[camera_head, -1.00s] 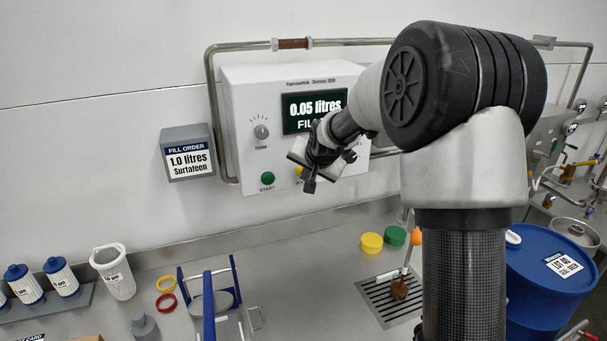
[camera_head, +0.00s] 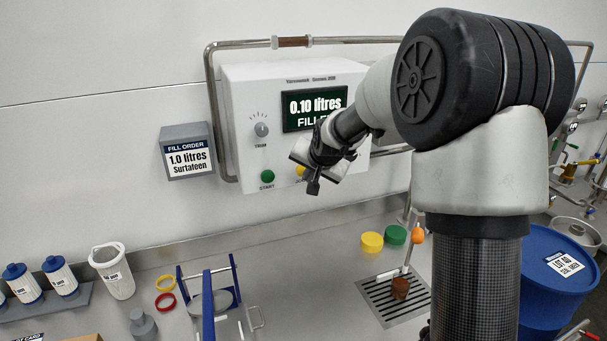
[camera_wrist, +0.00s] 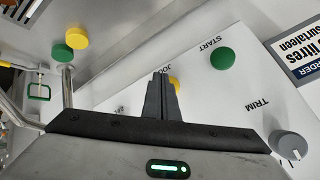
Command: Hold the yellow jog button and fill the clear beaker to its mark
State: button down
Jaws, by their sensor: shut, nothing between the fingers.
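The yellow jog button (camera_head: 300,171) is on the white panel, partly hidden by my gripper. It also shows in the wrist view (camera_wrist: 175,84), right beside my fingertips. My gripper (camera_head: 312,186) is shut and empty, its tips at the button; contact itself is hidden. The display (camera_head: 314,108) reads 0.10 litres, with part of its lower line covered. A small brown shape (camera_head: 400,288) stands on the drain grate below the orange-tipped spout; it may be the beaker with brown liquid in it. No mark is readable on it.
A sign (camera_head: 187,156) reads fill order 1.0 litres. Yellow (camera_head: 371,242) and green (camera_head: 395,235) lids lie behind the grate (camera_head: 377,297). A blue drum (camera_head: 556,275) stands at right.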

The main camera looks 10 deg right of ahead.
jog(key=shift+s, duration=0.15)
jog(key=shift+s+d+b, duration=0.25)
jog(key=shift+s+b, duration=0.1)
jog(key=shift+s, duration=0.9)
jog(key=shift+s+d+b, duration=0.25)
jog(key=shift+s+b, duration=0.1)
jog(key=shift+s, duration=0.85)
dwell(1.2)
jog(key=s+b, duration=0.2)
jog(key=b, duration=0.3)
jog(key=s+b, duration=0.1)
jog(key=b, duration=0.4)
jog(key=shift+s+d, duration=0.4)
jog(key=shift+w, duration=0.1)
jog(key=w+a+p, duration=0.1)
jog(key=w+p, duration=0.3)
jog(key=w, duration=0.4)
jog(key=shift+w+a+p, duration=0.25)
jog(key=shift+a+p, duration=0.15)
